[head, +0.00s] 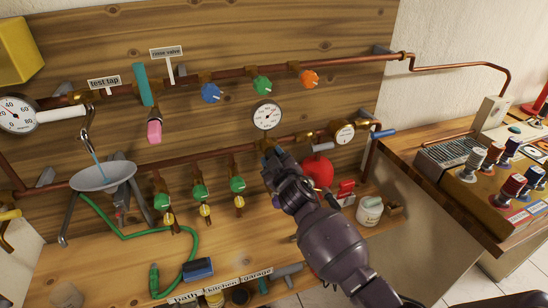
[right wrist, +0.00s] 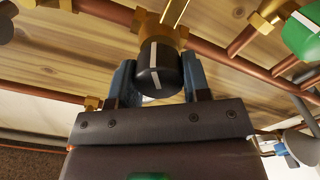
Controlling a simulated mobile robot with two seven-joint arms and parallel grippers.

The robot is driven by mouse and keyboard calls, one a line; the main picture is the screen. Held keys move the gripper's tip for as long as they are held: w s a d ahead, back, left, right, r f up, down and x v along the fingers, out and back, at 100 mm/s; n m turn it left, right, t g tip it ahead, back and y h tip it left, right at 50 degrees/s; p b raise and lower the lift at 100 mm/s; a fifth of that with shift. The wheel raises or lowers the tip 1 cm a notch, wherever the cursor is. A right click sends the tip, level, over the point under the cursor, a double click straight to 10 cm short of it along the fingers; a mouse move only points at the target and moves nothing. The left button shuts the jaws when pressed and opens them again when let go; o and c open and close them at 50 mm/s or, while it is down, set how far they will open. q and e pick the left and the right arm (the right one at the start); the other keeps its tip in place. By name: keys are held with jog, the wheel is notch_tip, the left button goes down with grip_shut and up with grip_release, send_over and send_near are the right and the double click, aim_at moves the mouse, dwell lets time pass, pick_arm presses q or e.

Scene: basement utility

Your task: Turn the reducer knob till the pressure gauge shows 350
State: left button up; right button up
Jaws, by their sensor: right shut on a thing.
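The reducer knob (right wrist: 160,72) is black with a white line and sits on a brass fitting; in the right wrist view it is between the two blue fingers of my right gripper (right wrist: 158,84), which is shut on it. My left gripper is not in view.
Another gauge (head: 343,133) and a red round vessel (head: 317,171) are close to the right of my gripper. Green valve knobs (head: 237,185) line the pipes to its left. A large dial (head: 17,115) and a grey basin (head: 103,177) are further left.

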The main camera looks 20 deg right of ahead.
jog(key=shift+n, duration=0.7)
jog(key=o, duration=0.9)
jog(key=shift+s, duration=0.1)
jog(key=s, duration=1)
jog(key=shift+s+d, duration=0.15)
jog(key=shift+s, duration=0.2)
